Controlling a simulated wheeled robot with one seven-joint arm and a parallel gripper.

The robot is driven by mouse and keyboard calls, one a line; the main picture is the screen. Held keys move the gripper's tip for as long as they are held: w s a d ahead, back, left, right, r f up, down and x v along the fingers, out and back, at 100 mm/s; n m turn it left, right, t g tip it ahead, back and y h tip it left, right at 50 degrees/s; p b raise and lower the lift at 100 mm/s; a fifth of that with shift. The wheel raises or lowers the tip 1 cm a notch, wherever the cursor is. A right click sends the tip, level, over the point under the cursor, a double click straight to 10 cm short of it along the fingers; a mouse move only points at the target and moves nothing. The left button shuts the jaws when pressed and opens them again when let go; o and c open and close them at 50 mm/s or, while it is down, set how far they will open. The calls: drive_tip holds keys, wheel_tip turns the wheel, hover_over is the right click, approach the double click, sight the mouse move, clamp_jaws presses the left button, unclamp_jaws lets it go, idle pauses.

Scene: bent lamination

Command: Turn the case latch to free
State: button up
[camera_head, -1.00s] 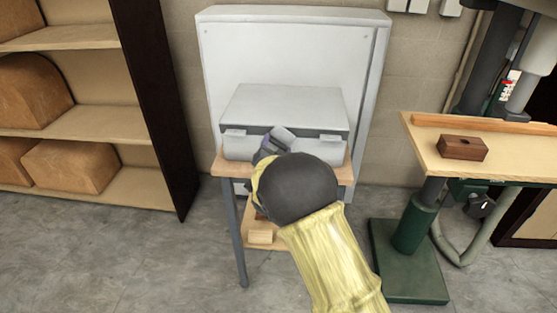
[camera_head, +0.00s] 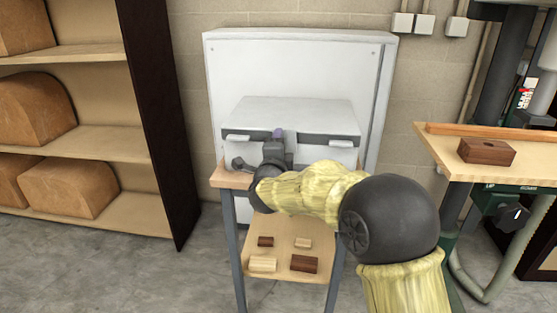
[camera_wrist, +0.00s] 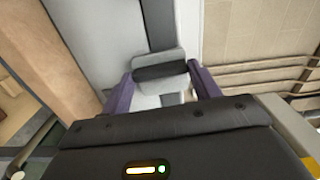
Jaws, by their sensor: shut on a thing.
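The case (camera_head: 290,112) is a pale grey box with a dark seam, lying on the small wooden table. A pale latch (camera_head: 237,137) shows at its front left and another latch (camera_head: 342,143) at its front right. My gripper (camera_head: 279,137) is at the case front between these two, its dark body hiding that stretch. In the wrist view, the purple fingers of my gripper (camera_wrist: 162,86) stand on either side of a grey case latch (camera_wrist: 159,66) with a dark edge, on the seam. The gripper is shut on this latch. The finger contact is partly hidden by the gripper body.
The small table (camera_head: 226,179) has a lower shelf (camera_head: 283,232) with several small wood blocks. A white cabinet (camera_head: 300,65) stands behind. A shelf unit (camera_head: 95,140) is at left. A workbench (camera_head: 450,160) with a dark block (camera_head: 486,151) is at right.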

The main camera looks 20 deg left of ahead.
drive_tip(key=shift+m+b, duration=0.35)
drive_tip(key=shift+m, duration=0.15)
drive_tip(key=o, duration=1)
drive_tip(key=shift+d+r, duration=0.1)
drive_tip(key=shift+s, duration=0.15)
drive_tip(key=v, duration=1.7)
